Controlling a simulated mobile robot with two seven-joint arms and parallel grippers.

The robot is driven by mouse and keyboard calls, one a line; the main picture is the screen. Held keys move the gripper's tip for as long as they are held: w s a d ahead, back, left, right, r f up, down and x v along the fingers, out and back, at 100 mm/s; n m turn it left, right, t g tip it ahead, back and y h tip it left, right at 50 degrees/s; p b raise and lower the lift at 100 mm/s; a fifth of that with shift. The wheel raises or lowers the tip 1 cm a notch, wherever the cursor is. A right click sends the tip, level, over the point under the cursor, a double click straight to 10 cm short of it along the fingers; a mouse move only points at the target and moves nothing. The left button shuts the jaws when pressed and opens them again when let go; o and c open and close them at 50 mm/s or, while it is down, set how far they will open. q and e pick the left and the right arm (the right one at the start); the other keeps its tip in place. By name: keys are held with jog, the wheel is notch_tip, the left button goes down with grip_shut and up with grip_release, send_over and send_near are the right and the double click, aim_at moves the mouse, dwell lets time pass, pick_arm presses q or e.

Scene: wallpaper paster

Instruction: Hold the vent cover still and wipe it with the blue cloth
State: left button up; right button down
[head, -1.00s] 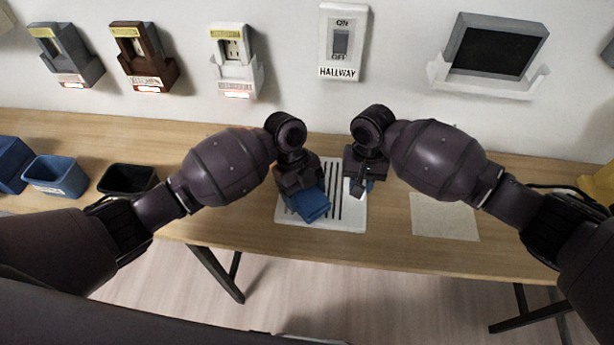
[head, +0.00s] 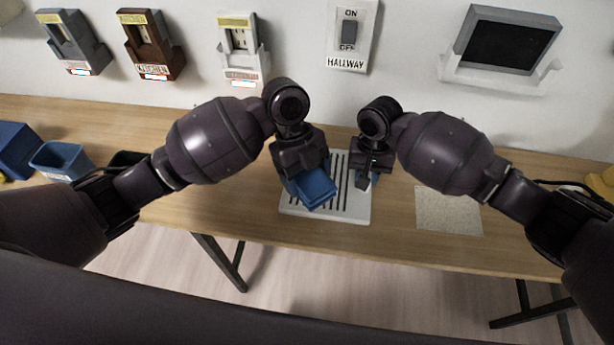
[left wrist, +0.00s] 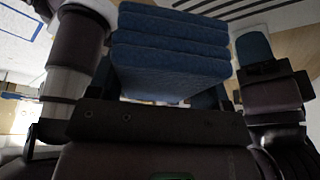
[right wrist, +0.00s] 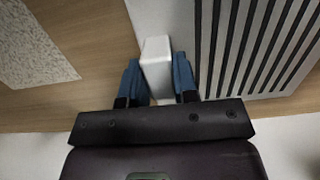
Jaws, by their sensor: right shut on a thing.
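The white vent cover (head: 354,207) with dark slots lies flat on the table in the head view; its slots also show in the right wrist view (right wrist: 255,45). The folded blue cloth (head: 313,189) is held in my left gripper (head: 303,180) over the left part of the cover. In the left wrist view the cloth (left wrist: 170,50) fills the space between the fingers. Whether it touches the slots is hard to tell. My right gripper (right wrist: 157,82) is shut on a white block (right wrist: 156,65) at the cover's right edge, between its blue fingertips.
A pale textured sheet (head: 448,212) lies right of the cover. A blue bin (head: 62,160) and a partly hidden black bin (head: 125,158) stand at the left. Wall fixtures and a HALLWAY switch (head: 350,35) are behind.

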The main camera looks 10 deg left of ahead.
pick_arm(q)
jog(key=c, duration=0.4)
pick_arm(e)
jog(key=shift+f, duration=0.1)
jog(key=c, duration=0.8)
grip_release()
notch_tip(320, 180, up, 12)
jog(key=w, duration=0.1)
jog(key=shift+w, duration=0.2)
